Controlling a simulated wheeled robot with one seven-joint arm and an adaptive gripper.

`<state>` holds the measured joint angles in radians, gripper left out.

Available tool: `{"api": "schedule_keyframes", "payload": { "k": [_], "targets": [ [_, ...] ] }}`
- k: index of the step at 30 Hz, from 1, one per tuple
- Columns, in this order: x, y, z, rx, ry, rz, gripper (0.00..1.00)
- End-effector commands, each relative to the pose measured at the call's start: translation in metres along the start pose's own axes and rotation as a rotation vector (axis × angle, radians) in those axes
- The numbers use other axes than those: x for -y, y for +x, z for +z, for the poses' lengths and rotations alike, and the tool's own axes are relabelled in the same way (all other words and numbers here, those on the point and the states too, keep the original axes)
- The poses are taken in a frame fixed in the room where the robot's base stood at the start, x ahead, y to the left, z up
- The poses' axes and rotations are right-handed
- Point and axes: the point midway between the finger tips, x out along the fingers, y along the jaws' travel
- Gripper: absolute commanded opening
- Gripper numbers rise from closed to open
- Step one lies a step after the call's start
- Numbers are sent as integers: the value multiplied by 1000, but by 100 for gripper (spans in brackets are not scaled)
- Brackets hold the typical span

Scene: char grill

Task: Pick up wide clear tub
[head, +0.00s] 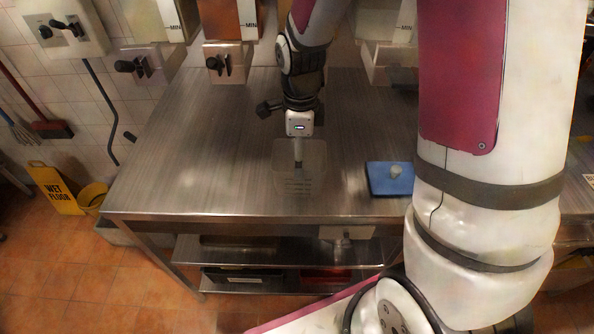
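The wide clear tub (314,183) stands on the steel table near its front edge, in the middle of the head view. It is see-through and its outline is faint against the metal. My gripper (298,163) points down from above, and its fingers overlap the tub's back part in the picture. I see the fingers nearly edge-on, so their gap is hidden. I cannot tell whether they touch the tub or are inside it.
A blue board (380,181) with a small pale object (396,171) on it lies to the right of the tub. Drink dispensers (229,62) stand along the back. The steel table (200,165) is clear on the left. A yellow wet-floor sign (55,190) stands at far left.

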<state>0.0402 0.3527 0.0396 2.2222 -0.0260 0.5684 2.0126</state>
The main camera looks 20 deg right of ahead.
Motion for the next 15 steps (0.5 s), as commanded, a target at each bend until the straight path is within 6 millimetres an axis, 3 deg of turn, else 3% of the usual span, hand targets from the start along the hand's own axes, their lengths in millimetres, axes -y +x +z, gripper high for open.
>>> {"api": "schedule_keyframes", "payload": {
  "k": [9, 15],
  "targets": [
    [-3, 39, 2, 0, -1, 2, 100],
    [-2, 48, 2, 1, -2, -1, 100]
  ]
}}
